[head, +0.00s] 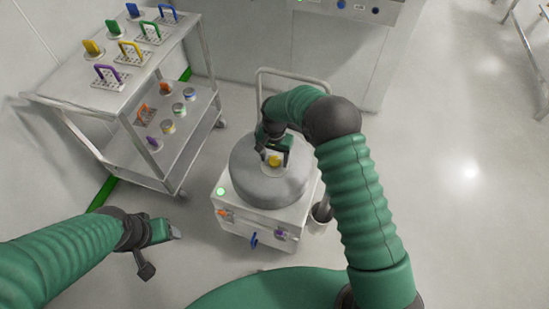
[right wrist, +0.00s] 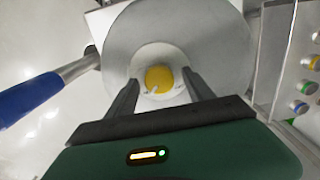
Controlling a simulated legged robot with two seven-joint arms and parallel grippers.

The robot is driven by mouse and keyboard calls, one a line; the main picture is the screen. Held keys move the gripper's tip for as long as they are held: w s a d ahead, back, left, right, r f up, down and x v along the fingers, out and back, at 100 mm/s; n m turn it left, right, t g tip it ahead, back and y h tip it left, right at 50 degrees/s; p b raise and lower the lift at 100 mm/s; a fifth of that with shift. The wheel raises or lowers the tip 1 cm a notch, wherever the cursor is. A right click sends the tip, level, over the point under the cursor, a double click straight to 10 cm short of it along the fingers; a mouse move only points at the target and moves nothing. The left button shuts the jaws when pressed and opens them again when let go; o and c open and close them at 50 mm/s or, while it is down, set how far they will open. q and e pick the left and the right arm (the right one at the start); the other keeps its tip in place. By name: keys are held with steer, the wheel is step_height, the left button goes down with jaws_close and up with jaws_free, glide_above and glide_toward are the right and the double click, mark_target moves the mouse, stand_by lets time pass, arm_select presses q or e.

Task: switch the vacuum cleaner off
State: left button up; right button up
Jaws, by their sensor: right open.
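The vacuum cleaner (head: 258,190) stands on the floor, a white box with a grey round top. A green light (head: 221,191) glows at its front left corner. A yellow knob (head: 274,160) sits on the middle of the top; it also shows in the right wrist view (right wrist: 159,79). My right gripper (head: 273,153) is over the top, its open fingers on either side of the knob, with a gap visible between fingers and knob. My left gripper (head: 172,234) is low at the left, apart from the vacuum cleaner; its jaws are unclear.
A steel trolley (head: 117,108) with several coloured handled tools and small pots stands at the left. Coloured fittings and a blue lever (head: 253,240) stick out of the vacuum cleaner's front. The floor at right is clear.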

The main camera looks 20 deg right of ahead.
jaws_close()
steer(key=shift+r, duration=0.1)
stand_by(0.3)
steer(key=n+p, duration=0.2)
steer(key=n, duration=0.1)
steer(key=shift+r+n, duration=0.1)
steer(key=shift+n, duration=0.3)
steer(key=n+p, duration=0.1)
steer(key=n, duration=0.3)
steer(key=shift+n, duration=0.3)
steer(key=n+p, duration=0.1)
steer(key=n, duration=0.3)
steer(key=shift+n, duration=0.3)
steer(key=n+p, duration=0.1)
steer(key=n, duration=0.3)
steer(key=shift+n, duration=0.3)
